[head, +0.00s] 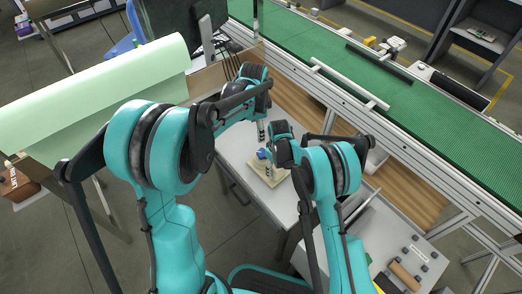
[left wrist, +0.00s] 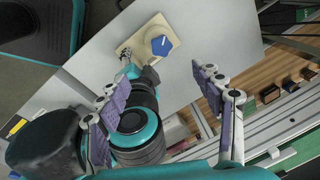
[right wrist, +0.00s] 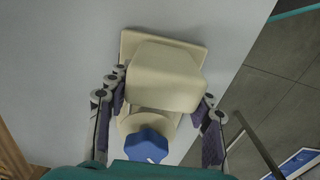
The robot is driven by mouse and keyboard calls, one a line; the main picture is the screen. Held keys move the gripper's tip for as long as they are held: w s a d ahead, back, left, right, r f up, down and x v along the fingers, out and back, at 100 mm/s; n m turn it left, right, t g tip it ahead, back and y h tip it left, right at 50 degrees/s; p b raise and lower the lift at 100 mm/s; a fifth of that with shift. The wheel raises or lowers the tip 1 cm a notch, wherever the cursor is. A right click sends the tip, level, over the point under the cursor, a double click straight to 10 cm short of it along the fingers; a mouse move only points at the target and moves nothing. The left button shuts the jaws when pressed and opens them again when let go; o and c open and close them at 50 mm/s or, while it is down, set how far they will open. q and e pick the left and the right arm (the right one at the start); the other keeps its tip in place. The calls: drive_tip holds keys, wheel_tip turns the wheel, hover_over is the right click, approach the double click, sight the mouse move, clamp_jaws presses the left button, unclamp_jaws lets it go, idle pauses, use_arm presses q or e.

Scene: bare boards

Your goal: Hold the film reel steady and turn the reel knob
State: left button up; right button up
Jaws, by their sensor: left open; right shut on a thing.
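The film reel is a cream piece on a square cream base (left wrist: 126,48), lying on the grey table; it also shows in the head view (head: 272,178). The blue reel knob (left wrist: 164,42) sits on its round cream part, and appears low in the right wrist view (right wrist: 147,146). My right gripper (right wrist: 160,100) has its fingers on both sides of the cream block (right wrist: 165,75) and is shut on it. My left gripper (left wrist: 160,92) is open and empty, its fingers wide apart, above the table and apart from the knob. In the head view the left fingers (head: 261,131) hang beside the right wrist.
The grey table top (head: 237,147) is bare around the reel. My right wrist lies between the left fingers in the left wrist view, close to them. A green conveyor (head: 430,110) with a metal rail runs behind the table.

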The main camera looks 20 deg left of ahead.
sight(261, 152)
use_arm(q)
drive_tip(key=w+f+m, duration=0.1)
drive_tip(key=f+m, duration=0.1)
drive_tip(key=f, duration=0.4)
drive_tip(key=w+f+m+g, duration=0.1)
drive_tip(key=f, duration=0.5)
drive_tip(key=w+f+m, duration=0.2)
drive_tip(key=f, duration=0.5)
drive_tip(key=shift+d+m+g, duration=0.1)
drive_tip(key=shift+m+g, duration=0.2)
drive_tip(key=shift+g, duration=0.1)
drive_tip(key=c, duration=1.2)
drive_tip(key=shift+o, duration=0.2)
